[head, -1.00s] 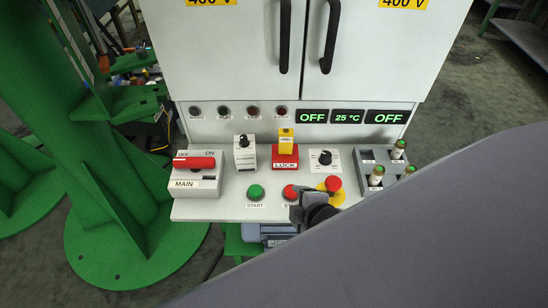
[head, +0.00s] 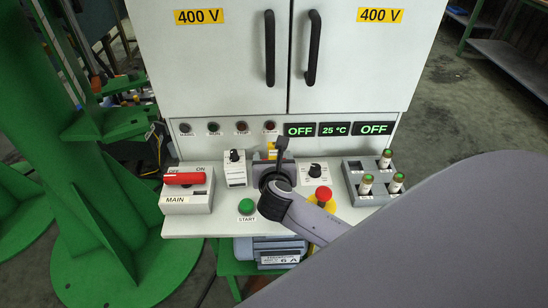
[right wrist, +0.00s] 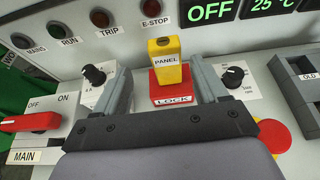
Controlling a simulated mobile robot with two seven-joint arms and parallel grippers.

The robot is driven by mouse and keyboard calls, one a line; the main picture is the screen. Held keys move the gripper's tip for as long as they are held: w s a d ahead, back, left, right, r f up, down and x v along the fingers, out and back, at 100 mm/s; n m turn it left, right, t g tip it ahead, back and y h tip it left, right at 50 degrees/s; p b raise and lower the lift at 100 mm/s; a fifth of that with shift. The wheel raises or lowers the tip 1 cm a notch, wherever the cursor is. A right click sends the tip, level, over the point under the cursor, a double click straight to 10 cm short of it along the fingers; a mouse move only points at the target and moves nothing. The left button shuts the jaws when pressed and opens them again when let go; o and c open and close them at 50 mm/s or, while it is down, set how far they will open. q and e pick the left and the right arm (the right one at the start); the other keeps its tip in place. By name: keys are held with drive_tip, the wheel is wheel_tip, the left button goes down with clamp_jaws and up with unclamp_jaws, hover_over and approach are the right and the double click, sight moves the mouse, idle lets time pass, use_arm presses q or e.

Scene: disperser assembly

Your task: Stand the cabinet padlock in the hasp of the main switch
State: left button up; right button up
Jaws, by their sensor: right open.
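The padlock appears to be the yellow block labelled PANEL (right wrist: 165,62), standing upright in a red holder labelled LOCK (right wrist: 171,85). In the head view my right gripper (head: 272,165) covers most of both. My right gripper (right wrist: 164,84) is open, with one grey finger on each side of the holder and padlock; gaps show, so it grips nothing. The main switch (head: 187,200) is a grey box with a red handle at the console's left; it also shows in the right wrist view (right wrist: 30,140). Its hasp is too small to make out clearly. My left gripper is not in view.
A selector knob (head: 235,158) stands left of the holder, between it and the main switch. Another knob (head: 315,171) and a red emergency button (head: 323,193) are on the right. A green START button (head: 246,206) is in front. A rack (head: 353,178) holds several fuses.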

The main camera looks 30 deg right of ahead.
sight(275, 153)
drive_tip(key=shift+s+d+f+b+x, duration=0.1)
drive_tip(key=shift+b+x, duration=0.05)
drive_tip(key=shift+x, duration=0.85)
drive_tip(key=shift+s+d+f+b+x, duration=0.1)
drive_tip(key=shift+x, duration=0.9)
drive_tip(key=shift+s+d+f+b+x, duration=0.1)
drive_tip(key=shift+b+x, duration=0.05)
drive_tip(key=shift+x, duration=0.85)
drive_tip(key=shift+r, duration=0.1)
drive_tip(key=c, duration=1.1)
